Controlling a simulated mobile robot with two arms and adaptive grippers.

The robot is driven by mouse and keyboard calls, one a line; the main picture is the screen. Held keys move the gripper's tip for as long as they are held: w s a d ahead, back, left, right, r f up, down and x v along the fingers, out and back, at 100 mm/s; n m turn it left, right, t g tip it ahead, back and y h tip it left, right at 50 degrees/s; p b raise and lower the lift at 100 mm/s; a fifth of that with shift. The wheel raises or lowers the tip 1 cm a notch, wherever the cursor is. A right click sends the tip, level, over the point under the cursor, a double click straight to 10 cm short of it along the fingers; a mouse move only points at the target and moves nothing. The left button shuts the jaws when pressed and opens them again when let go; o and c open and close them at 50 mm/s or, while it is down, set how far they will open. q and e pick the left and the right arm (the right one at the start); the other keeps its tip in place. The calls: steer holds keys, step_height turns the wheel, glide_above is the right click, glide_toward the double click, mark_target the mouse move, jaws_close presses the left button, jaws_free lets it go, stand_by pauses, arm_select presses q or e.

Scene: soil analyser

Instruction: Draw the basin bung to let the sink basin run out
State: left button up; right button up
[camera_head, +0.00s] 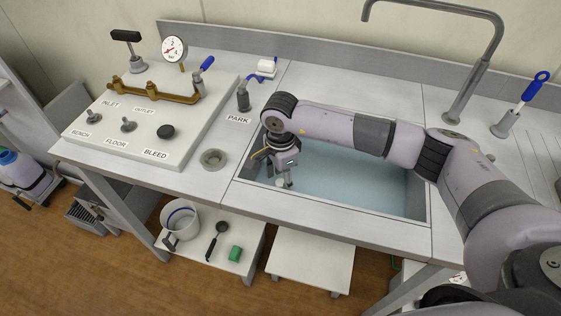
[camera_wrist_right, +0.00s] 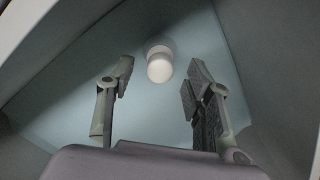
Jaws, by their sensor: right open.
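The sink basin (camera_head: 350,187) is set into the worktop and has a bluish, water-like surface inside. My right gripper (camera_head: 284,172) points down into the left end of the basin. In the wrist view the right gripper (camera_wrist_right: 158,92) is open, with its two fingers apart and nothing between the pads. A pale, rounded knob, which looks like the bung (camera_wrist_right: 160,66), shows beyond the fingertips, between them in the picture. In the head view the bung (camera_head: 282,183) is a small pale shape just below the gripper, partly hidden. My left gripper is not in view.
A panel (camera_head: 190,130) with brass pipework, a gauge and labelled knobs stands left of the basin. A tall tap (camera_head: 475,80) rises behind the basin. A blue-handled brush (camera_head: 520,105) stands at right. A shelf below holds a bucket (camera_head: 181,222).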

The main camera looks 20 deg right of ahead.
mark_target(280, 181)
steer(key=shift+f, duration=1.25)
steer(key=shift+c, duration=0.2)
jaws_close()
steer(key=c, duration=0.7)
jaws_free()
jaws_close()
steer(key=shift+r+p, duration=0.3)
steer(key=shift+r, duration=0.4)
steer(key=shift+r+p, duration=1.05)
steer(key=shift+r, duration=1.1)
